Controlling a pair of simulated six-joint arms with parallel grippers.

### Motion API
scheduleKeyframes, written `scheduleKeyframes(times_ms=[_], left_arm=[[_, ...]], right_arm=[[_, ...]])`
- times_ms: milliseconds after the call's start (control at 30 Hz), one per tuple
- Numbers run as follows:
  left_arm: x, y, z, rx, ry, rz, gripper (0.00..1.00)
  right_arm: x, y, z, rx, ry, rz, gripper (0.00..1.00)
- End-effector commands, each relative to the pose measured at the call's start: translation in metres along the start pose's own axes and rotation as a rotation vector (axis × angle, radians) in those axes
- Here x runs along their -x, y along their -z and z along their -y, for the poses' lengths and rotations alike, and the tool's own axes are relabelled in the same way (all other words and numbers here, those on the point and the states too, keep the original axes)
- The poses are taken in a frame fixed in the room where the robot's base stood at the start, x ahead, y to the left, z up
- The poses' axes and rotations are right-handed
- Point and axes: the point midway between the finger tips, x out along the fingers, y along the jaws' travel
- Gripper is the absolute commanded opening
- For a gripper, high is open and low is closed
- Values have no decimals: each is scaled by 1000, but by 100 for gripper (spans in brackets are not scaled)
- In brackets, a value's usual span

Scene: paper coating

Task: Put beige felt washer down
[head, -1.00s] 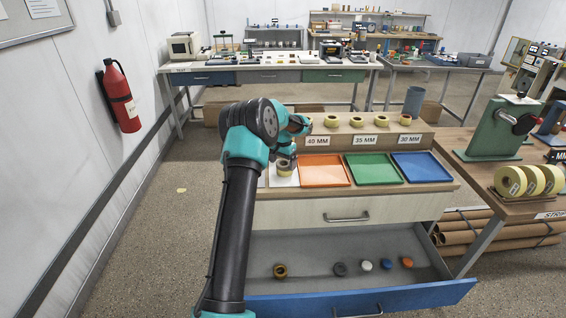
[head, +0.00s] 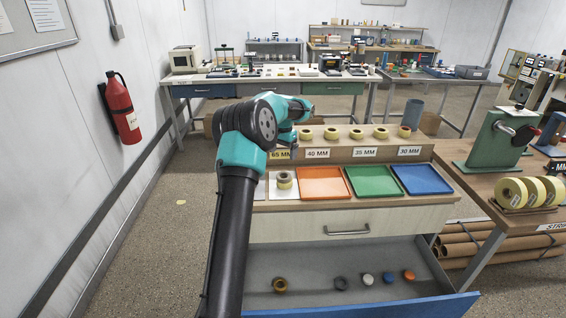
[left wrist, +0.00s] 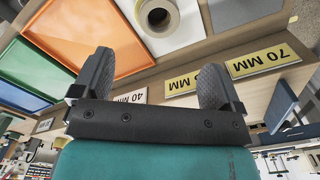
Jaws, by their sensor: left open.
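A beige ring-shaped washer (head: 285,177) lies on the white tray (head: 276,194) left of the orange tray, seemingly on top of another ring. In the left wrist view the beige ring (left wrist: 174,20) shows from above, partly cut off by the top edge, with a dark centre. My left gripper (left wrist: 156,78) is open and empty, with its two fingers wide apart. In the head view it is mostly hidden behind my arm, above and behind the ring and apart from it. My right gripper is in neither view.
The orange tray (head: 324,183), green tray (head: 373,181) and blue tray (head: 421,179) are empty. Several rings stand on the ledge behind the size labels (head: 318,153). The open drawer (head: 350,260) below holds a brown ring and several small caps.

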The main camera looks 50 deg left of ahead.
Motion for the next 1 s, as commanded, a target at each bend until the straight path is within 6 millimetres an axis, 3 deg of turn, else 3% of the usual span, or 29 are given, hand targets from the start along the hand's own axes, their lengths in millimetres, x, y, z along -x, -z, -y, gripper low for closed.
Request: scheduleKeyframes(times_ms=[233, 1000], left_arm=[[18, 0, 0, 0, 0, -1, 92], [18, 0, 0, 0, 0, 0, 92]], right_arm=[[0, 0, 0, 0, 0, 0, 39], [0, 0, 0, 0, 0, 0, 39]])
